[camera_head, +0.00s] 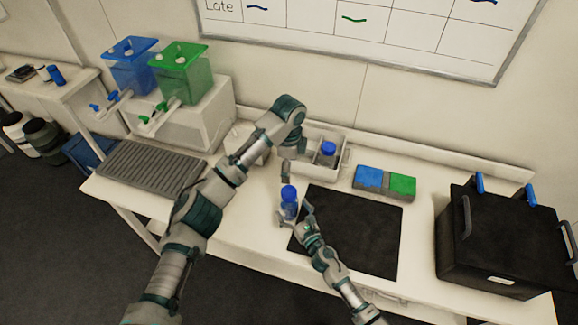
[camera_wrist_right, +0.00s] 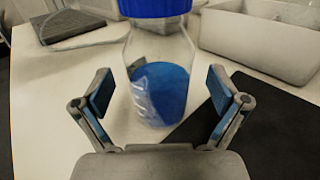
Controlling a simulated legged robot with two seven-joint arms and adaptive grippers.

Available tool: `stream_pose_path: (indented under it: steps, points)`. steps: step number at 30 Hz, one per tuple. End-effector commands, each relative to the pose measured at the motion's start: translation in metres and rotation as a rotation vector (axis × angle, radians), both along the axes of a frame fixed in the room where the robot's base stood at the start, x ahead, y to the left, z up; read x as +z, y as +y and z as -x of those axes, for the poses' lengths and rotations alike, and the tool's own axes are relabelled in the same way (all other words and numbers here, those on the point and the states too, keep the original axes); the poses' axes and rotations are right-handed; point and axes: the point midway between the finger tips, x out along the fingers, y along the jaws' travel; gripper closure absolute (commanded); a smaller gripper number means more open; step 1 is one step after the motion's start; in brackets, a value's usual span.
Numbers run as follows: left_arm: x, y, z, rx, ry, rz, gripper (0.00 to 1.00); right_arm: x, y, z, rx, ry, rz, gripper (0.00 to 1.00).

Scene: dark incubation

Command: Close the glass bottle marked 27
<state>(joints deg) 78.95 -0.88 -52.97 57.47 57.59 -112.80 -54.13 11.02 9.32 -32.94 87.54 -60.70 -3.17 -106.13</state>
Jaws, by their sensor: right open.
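A glass bottle (camera_head: 289,209) with a blue cap (camera_head: 289,192) stands upright on the table at the left edge of the black mat. In the right wrist view the bottle (camera_wrist_right: 160,85) holds blue liquid, and its blue cap (camera_wrist_right: 155,7) sits on top; whether it is tight I cannot tell. No number is readable. My right gripper (camera_head: 295,213) is open, its fingers on either side of the bottle with gaps showing. My left gripper (camera_head: 285,172) hangs above and behind the bottle, pointing down, apart from the cap; its jaw state is unclear.
A second blue-capped bottle (camera_head: 327,152) stands in a white divided tray (camera_head: 343,160) behind. The black mat (camera_head: 355,230) is bare. Blue and green blocks (camera_head: 385,181) lie behind it. A black box (camera_head: 500,240) stands right, a grey ribbed rack (camera_head: 150,168) left.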

Motion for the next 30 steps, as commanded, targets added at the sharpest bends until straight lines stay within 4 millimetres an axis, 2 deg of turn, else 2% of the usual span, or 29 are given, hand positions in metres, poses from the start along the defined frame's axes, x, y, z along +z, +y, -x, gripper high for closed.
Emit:
stream_pose_path:
  steps: [9,15,20,30]
  points:
    - [0.000,0.000,0.000,0.000,0.000,0.000,0.17,-0.002,-0.033,0.059,0.000,0.003,0.001,0.03]
    - [0.000,0.000,0.000,0.000,0.000,0.000,0.17,-0.002,-0.047,0.084,-0.001,0.004,-0.001,0.03]
    - [0.000,0.000,-0.001,0.000,0.000,0.000,0.17,-0.002,-0.051,0.091,0.000,0.003,0.001,0.03]
    - [0.000,0.000,-0.001,0.000,0.000,0.000,0.17,-0.001,-0.051,0.091,0.000,0.002,0.000,0.03]
